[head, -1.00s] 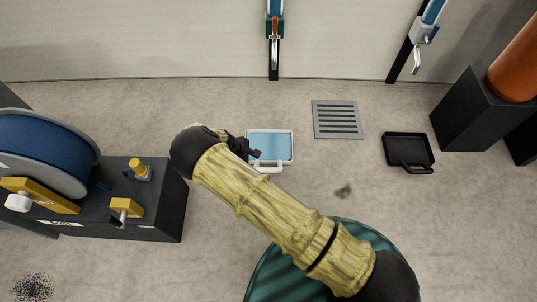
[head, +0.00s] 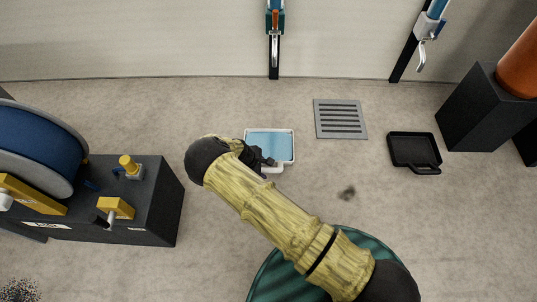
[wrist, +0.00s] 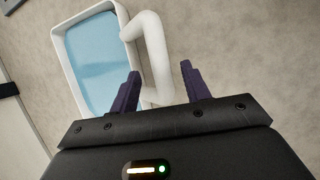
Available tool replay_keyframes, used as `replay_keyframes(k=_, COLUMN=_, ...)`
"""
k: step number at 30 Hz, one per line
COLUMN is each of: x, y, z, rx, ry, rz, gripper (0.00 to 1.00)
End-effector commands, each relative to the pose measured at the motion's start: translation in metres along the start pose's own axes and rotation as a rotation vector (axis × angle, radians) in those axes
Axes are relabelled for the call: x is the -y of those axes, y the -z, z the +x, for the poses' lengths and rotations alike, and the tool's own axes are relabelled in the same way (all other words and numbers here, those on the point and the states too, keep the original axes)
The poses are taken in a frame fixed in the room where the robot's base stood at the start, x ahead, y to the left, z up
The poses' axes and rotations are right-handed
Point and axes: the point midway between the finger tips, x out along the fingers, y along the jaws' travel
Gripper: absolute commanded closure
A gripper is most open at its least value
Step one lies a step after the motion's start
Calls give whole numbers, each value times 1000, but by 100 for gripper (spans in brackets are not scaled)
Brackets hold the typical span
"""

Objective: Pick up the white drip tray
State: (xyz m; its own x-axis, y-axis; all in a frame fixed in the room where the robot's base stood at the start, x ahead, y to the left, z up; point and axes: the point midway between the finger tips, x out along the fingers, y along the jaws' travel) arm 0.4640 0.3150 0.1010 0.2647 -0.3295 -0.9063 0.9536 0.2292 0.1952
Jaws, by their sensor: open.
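The white drip tray (head: 293,148) lies on the floor below the wall-mounted tap, with a flat blue surface inside. In the wrist view the tray (wrist: 68,75) is at the upper left, and its white loop handle (wrist: 155,55) reaches down toward my gripper. My gripper (wrist: 160,85) is open, with its two dark fingers apart on either side of the lower part of the handle in the picture. I cannot tell how far above it they are. In the head view my gripper (head: 266,161) is at the tray's near edge and hides part of the handle.
A black tray (head: 413,150) lies to the right, past a grey floor grate (head: 340,119). A dark block with a blue reel (head: 40,150) stands at left. A dark plinth (head: 480,110) with an orange cylinder stands at right. Bare floor surrounds the white tray.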

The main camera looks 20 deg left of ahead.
Motion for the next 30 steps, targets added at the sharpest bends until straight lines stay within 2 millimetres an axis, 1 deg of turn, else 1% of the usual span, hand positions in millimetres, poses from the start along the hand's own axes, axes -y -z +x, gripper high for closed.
replay_keyframes(k=5, x=1, y=-1, z=9, rx=2, ry=1, rz=0, gripper=53)
replay_keyframes(k=15, x=4, y=-7, z=46, rx=1, ry=1, rz=1, gripper=53)
replay_keyframes(k=17, x=3, y=-7, z=51, rx=1, ry=1, rz=1, gripper=53)
replay_keyframes(k=30, x=2, y=-8, z=52, rx=0, ry=0, rz=0, gripper=53)
